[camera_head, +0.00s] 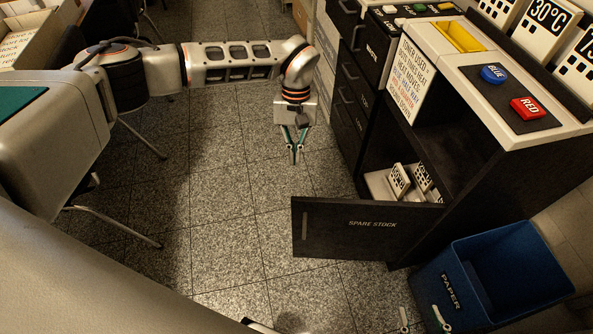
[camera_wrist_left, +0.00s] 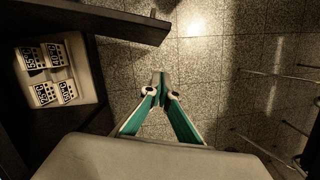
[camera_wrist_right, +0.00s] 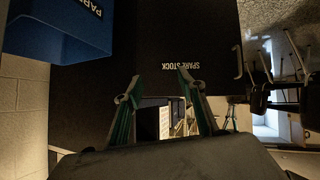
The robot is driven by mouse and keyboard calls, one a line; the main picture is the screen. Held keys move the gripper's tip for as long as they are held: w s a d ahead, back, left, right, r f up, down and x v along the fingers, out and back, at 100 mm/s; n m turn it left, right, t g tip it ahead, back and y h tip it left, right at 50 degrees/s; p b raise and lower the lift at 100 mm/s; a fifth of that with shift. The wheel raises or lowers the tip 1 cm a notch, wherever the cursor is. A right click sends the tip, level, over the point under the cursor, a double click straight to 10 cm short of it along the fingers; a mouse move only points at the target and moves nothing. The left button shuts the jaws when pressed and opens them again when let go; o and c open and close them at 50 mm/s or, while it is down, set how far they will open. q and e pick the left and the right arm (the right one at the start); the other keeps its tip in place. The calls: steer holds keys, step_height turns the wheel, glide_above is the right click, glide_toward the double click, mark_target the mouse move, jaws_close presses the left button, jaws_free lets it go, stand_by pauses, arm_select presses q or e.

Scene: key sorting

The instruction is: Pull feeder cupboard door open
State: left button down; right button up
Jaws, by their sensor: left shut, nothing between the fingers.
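The black feeder cupboard door (camera_head: 345,238), lettered SPARE STOCK, stands swung out from the cupboard (camera_head: 467,160), with its handle (camera_head: 305,226) near its free edge. My left gripper (camera_head: 295,160) is shut and empty over the floor, on the cupboard-opening side of the door and apart from it. In the left wrist view its fingertips (camera_wrist_left: 158,78) meet, and the door's edge (camera_wrist_left: 120,22) crosses the top. My right gripper (camera_head: 421,318) shows only its fingertips at the bottom of the head view. In the right wrist view its fingers (camera_wrist_right: 158,86) are apart and empty, facing the door's outer face (camera_wrist_right: 215,50).
Inside the cupboard, a pale tray (camera_wrist_left: 88,62) holds several white marked blocks. A blue PAPER bin (camera_head: 440,285) stands right of the door, near my right gripper. Black drawers (camera_head: 347,105) stand beyond the cupboard. The speckled floor (camera_head: 230,200) left of the door is clear.

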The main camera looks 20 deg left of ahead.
arm_select(q)
steer(key=s+d+f, duration=0.2)
steer(key=s+f, duration=0.4)
steer(key=f, duration=0.2)
steer(key=shift+f, duration=0.4)
arm_select(e)
steer(key=shift+a, duration=0.15)
steer(key=shift+f, duration=0.1)
arm_select(q)
steer(key=shift+d, duration=0.1)
